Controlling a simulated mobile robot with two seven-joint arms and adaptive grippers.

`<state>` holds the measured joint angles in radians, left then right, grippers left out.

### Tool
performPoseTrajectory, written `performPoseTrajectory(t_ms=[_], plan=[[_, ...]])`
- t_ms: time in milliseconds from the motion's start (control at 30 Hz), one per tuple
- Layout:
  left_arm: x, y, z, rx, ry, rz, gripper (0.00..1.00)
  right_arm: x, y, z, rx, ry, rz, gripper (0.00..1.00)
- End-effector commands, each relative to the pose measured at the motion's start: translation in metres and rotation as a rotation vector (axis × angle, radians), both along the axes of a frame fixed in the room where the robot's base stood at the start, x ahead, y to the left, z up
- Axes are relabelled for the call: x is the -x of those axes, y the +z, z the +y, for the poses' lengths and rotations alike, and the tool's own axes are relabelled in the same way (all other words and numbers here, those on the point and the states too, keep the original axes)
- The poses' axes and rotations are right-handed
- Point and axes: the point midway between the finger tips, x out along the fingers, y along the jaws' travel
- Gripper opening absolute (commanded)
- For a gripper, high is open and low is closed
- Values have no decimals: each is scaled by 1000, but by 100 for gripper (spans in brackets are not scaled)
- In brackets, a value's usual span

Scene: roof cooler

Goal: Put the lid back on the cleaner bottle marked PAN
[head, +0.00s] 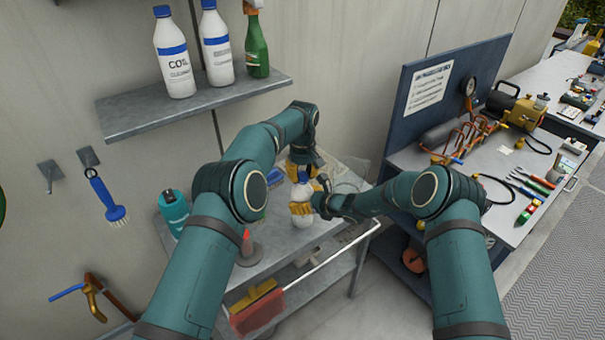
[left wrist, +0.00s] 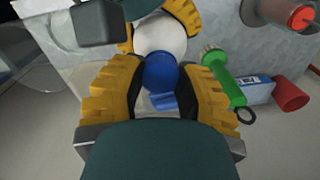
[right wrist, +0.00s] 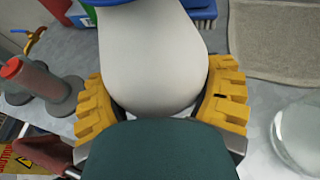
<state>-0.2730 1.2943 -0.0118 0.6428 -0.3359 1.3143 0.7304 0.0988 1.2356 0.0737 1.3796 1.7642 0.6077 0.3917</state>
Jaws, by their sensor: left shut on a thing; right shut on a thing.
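A white bottle (head: 303,221) stands on the grey cart, and my right gripper (head: 311,203) is shut around its body. No PAN marking shows on the side in view. The bottle fills the right wrist view (right wrist: 155,60), between both yellow fingers. My left gripper (head: 305,170) is directly above, pointing down, shut on a blue lid (left wrist: 160,72). In the left wrist view the lid is at the top of the white bottle (left wrist: 160,36). Blue also shows at the bottle's top edge in the right wrist view. I cannot tell whether the lid is seated or just above the neck.
The cart (head: 285,243) also holds a teal canister (head: 174,211) and a red-tipped grey object (head: 247,246). A wall shelf (head: 195,104) above carries a COIL bottle (head: 178,68), another white bottle (head: 217,50) and a green bottle (head: 257,50). A workbench (head: 510,165) stands right.

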Motion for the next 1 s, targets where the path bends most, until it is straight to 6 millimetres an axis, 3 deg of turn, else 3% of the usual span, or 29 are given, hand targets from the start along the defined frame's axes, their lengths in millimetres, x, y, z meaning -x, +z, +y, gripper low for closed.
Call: performPoseTrajectory(t_ms=[167, 467, 500, 533, 867, 1000], plan=[[0, 1, 0, 1, -137, -1, 24, -1, 1, 0, -1, -1, -2, 0], [0, 1, 0, 1, -148, -1, 24, -1, 1, 0, -1, -1, -2, 0], [0, 1, 0, 1, -148, -1, 50, -1, 1, 0, -1, -1, -2, 0], [0, 1, 0, 1, -148, -1, 60, -1, 1, 0, -1, -1, -2, 0], [0, 1, 0, 1, -146, -1, 62, -1, 1, 0, -1, -1, -2, 0], [0, 10, 0, 0, -146, -1, 62, -1, 1, 0, -1, -1, -2, 0]])
